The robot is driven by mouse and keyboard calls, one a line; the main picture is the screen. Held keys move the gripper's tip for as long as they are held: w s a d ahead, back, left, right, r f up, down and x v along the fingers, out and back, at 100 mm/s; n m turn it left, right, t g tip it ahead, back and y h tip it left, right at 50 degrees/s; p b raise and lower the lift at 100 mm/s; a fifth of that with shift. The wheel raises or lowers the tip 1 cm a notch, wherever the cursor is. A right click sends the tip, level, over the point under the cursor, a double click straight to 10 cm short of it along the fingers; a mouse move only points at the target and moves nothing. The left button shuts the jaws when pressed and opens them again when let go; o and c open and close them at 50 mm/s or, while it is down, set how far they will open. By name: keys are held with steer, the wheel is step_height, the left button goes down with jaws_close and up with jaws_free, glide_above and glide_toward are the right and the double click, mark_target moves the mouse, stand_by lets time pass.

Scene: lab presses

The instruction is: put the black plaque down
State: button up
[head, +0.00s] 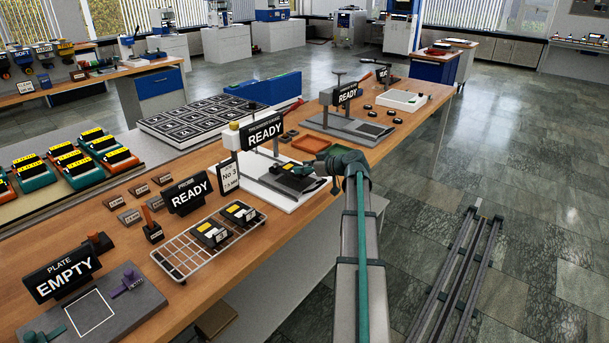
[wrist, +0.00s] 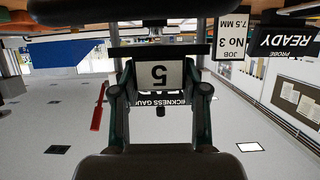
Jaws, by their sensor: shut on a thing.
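In the head view my gripper (head: 305,170) is at the thickness gauge, over its white base (head: 262,186) and in front of its READY sign (head: 264,131). A dark block with a yellow patch, seemingly the black plaque (head: 285,166), is at the fingertips. In the wrist view, which looks upside down, my gripper (wrist: 158,92) is shut on the black plaque (wrist: 135,52).
A wire rack (head: 182,258) with two yellow-labelled black blocks (head: 210,233) stands left of the gauge. The Job No 3 card (head: 228,176) and Probe READY sign (head: 188,195) are close by. An orange tray (head: 310,143) and another press (head: 352,125) stand beyond.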

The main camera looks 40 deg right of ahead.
mark_target(304, 184)
steer(key=shift+w+d+f, duration=0.2)
steer(key=shift+w+f, duration=0.05)
steer(key=shift+f, duration=0.1)
step_height(304, 184, down, 3)
steer(key=shift+w+d+r+p, duration=0.1)
steer(key=shift+d+r+p, duration=0.05)
steer(key=shift+p, duration=0.5)
steer(key=shift+f, duration=0.45)
steer(key=shift+f, duration=0.15)
steer(key=o, duration=1.2)
